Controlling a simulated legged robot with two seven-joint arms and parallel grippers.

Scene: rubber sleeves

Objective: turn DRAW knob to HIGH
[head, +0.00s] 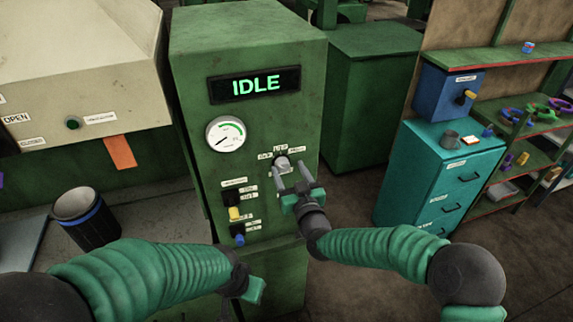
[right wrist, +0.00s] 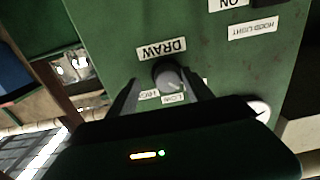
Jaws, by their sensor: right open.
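The DRAW knob (head: 282,161) is a small grey round knob on the front of the green cabinet (head: 195,80). In the right wrist view the knob (right wrist: 169,75) sits beside an upside-down DRAW label (right wrist: 162,49), with small LOW and HIGH labels partly hidden by my gripper. My right gripper (head: 291,174) is open in front of the knob. In the right wrist view its fingers (right wrist: 166,88) lie on either side of the knob; I cannot tell whether they touch it. The knob's pointer setting is unclear. My left gripper (head: 252,290) is low, its jaws unclear.
The cabinet's display (head: 254,85) reads IDLE above a round gauge (head: 226,134). Yellow (head: 236,214) and blue (head: 239,238) switches sit below left of the knob. A dark cup (head: 88,220) stands at left. A teal drawer unit (head: 420,180) stands right, beyond open floor.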

